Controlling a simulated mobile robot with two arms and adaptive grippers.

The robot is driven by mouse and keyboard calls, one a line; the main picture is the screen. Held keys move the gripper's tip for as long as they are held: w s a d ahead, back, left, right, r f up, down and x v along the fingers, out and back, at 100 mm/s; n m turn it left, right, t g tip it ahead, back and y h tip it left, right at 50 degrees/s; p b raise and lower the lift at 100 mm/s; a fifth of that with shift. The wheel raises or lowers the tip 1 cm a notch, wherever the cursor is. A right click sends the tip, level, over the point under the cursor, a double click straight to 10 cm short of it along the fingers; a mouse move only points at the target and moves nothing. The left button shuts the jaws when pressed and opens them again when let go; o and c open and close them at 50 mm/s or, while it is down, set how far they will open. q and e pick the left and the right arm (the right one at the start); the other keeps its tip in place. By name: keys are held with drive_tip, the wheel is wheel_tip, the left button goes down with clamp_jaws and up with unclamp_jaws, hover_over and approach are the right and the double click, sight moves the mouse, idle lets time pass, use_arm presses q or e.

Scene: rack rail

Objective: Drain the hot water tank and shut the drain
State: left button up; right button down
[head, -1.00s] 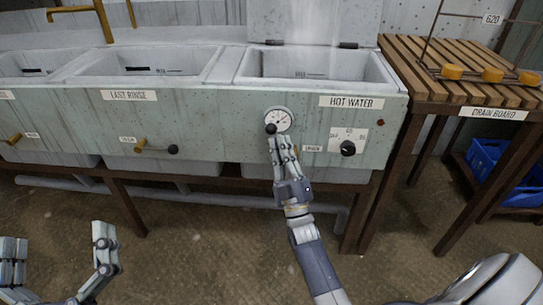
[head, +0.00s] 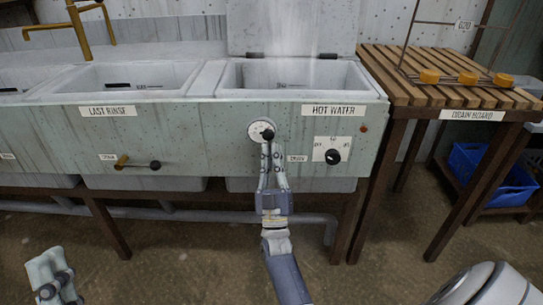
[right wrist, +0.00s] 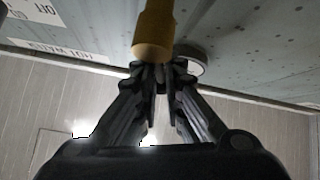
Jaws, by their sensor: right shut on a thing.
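The hot water tank (head: 289,95) stands open at the upper middle, its lid (head: 285,28) raised behind it and pale steam above. On its front are a round gauge (head: 259,129) and a drain lever with a black knob (head: 268,135). My right gripper (head: 272,152) is shut on the drain lever just below the knob; its fingers hide most of the lever. In the right wrist view the brass drain part (right wrist: 153,35) is at the fingertips. My left gripper (head: 54,277) is partly in view at the lower left, empty and away from the tanks; its opening is unclear.
The last rinse tank (head: 127,95) is to the left, with its own drain lever (head: 138,163). A heat dial (head: 333,156) and a red lamp (head: 363,128) are right of my gripper. The slatted drain board (head: 400,72) stands right, with a blue crate (head: 490,180) beneath.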

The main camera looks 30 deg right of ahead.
drive_tip(key=c, duration=1.7)
unclamp_jaws()
drive_tip(key=shift+n+y, duration=0.4)
